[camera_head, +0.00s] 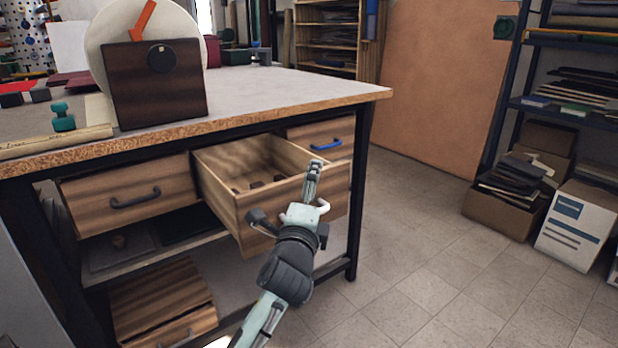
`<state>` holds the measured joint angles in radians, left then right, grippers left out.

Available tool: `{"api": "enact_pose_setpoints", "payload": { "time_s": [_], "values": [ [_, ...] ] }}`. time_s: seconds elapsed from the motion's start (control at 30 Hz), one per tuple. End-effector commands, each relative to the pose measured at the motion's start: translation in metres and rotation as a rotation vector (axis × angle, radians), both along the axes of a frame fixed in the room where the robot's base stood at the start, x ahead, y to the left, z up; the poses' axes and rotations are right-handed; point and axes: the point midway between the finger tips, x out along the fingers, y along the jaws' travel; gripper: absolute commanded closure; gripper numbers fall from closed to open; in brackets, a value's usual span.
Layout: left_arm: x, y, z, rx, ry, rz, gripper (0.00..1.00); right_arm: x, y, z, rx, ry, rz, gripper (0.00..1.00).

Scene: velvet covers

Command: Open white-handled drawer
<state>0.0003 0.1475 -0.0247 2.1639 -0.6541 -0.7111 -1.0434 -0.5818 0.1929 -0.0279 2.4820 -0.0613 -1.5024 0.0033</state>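The drawer with the white handle (300,214) is the middle one (236,196) in the workbench. It stands pulled out, and several small dark pieces show inside. My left gripper (312,182) is at the front of this drawer, right at the white handle. Its pale fingers reach up past the handle and hide part of it and of the drawer front. The view does not show clearly whether the fingers are closed around the handle. My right gripper is not in view.
A drawer with a dark handle (136,198) is shut at left, and one with a blue handle (326,145) is shut at right. A dark wooden block (157,95) stands on the bench top. Boxes (578,228) stand at far right. The floor (430,270) between is clear.

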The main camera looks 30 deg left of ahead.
Motion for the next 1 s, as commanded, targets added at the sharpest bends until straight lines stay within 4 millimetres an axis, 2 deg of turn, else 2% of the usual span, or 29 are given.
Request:
{"api": "enact_pose_setpoints", "payload": {
  "time_s": [0.03, 0.17, 0.2, 0.7, 0.93, 1.0],
  "values": [
    [-0.01, 0.005, 0.05, 0.042, -0.09, 0.01, 0.23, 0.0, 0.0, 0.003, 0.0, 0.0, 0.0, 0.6],
    [-0.01, 0.004, 0.05, 0.042, -0.09, 0.01, 0.23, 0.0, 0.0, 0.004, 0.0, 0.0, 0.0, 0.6],
    [0.0, 0.003, 0.012, 0.019, -0.015, 0.004, 0.24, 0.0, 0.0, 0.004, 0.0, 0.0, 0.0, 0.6],
    [-0.028, -0.009, 0.007, 0.014, -0.013, 0.004, 0.5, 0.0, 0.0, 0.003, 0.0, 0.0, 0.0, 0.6],
    [-0.042, -0.017, 0.004, 0.011, -0.014, 0.0, 0.57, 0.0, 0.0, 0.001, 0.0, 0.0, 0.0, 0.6],
    [-0.047, -0.019, 0.003, 0.011, -0.013, -0.001, 0.56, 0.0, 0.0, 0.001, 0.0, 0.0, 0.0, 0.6]
  ]
}}
